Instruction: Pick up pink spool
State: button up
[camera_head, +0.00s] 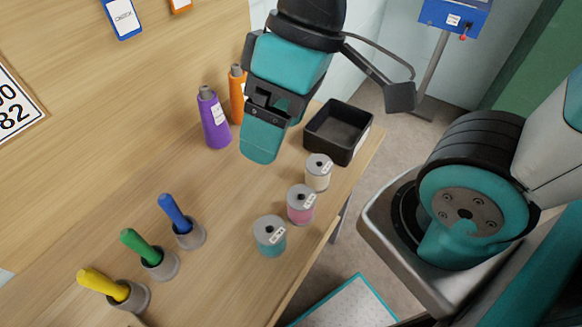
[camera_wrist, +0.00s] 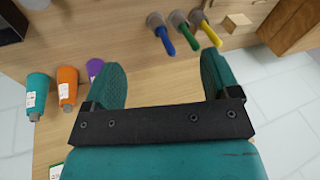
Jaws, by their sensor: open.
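The pink spool (camera_head: 300,208) stands upright on the wooden table near its right edge in the head view. It sits between a cream spool (camera_head: 318,176) and a teal spool (camera_head: 270,240), and has a grey top and a white label. My gripper (camera_head: 262,148) is above the table, up and left of the pink spool and apart from it. In the wrist view my gripper (camera_wrist: 162,72) has its two teal fingers wide apart with nothing between them. The pink spool does not show in the wrist view.
A black bin (camera_head: 338,140) stands behind the spools. A purple cone (camera_head: 213,122) and an orange cone (camera_head: 237,90) stand left of my gripper. Yellow (camera_head: 100,285), green (camera_head: 138,246) and blue (camera_head: 174,212) handled tools stand in grey cups. Bare table lies between cups and spools.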

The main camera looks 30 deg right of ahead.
aim_at(301, 199)
jog(key=z, duration=1.75)
jog(key=k, duration=0.45)
jog(key=u, duration=0.75)
